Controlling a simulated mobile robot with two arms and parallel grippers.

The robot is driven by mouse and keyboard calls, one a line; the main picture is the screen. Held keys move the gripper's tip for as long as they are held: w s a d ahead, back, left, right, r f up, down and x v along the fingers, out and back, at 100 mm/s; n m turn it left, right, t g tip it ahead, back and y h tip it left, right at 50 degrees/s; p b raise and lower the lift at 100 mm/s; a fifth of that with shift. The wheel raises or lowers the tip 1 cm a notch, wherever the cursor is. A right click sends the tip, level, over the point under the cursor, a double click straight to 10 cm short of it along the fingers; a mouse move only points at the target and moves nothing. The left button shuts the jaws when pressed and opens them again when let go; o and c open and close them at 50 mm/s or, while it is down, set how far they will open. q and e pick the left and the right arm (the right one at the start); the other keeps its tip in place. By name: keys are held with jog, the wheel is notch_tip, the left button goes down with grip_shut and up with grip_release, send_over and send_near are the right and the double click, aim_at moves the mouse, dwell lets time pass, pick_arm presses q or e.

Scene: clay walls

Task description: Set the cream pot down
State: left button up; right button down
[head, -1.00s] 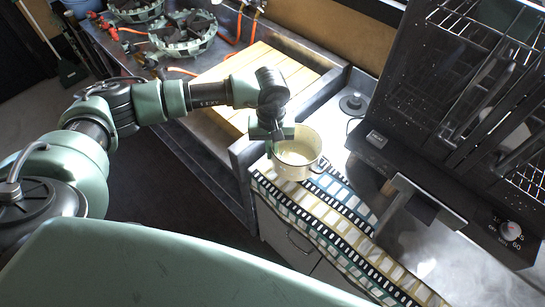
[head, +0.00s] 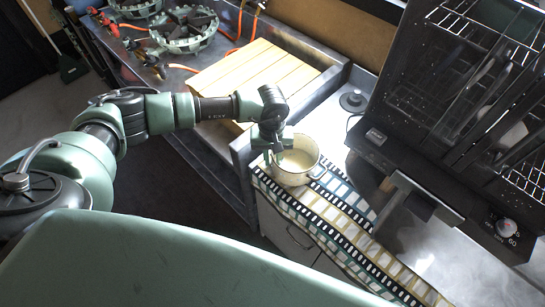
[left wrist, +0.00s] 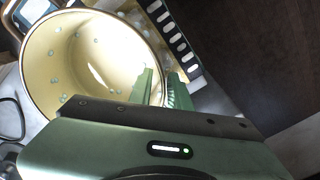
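The cream pot (head: 294,174), with a dark rim and pale inside, stands upright on the striped cloth at the counter's left end. It fills the upper left of the left wrist view (left wrist: 70,55), with light specks inside. My left gripper (head: 274,159) is at the pot's left rim. In the left wrist view its two green fingers (left wrist: 160,88) stand apart, one inside the pot and one outside, with the rim between them. It looks open around the wall. The pot's underside is hidden. My right gripper is not in view.
The striped cloth (head: 345,225) runs along the counter front.

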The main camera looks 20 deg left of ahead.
pick_arm(q)
jog(key=shift+r, duration=0.1)
jog(key=shift+r, duration=0.15)
notch_tip(320, 180, up, 11)
jog(key=b, duration=0.3)
jog(key=shift+a+f+b, duration=0.1)
jog(key=shift+f+b, duration=0.1)
jog(key=shift+b, duration=0.2)
jog(key=shift+r, duration=0.6)
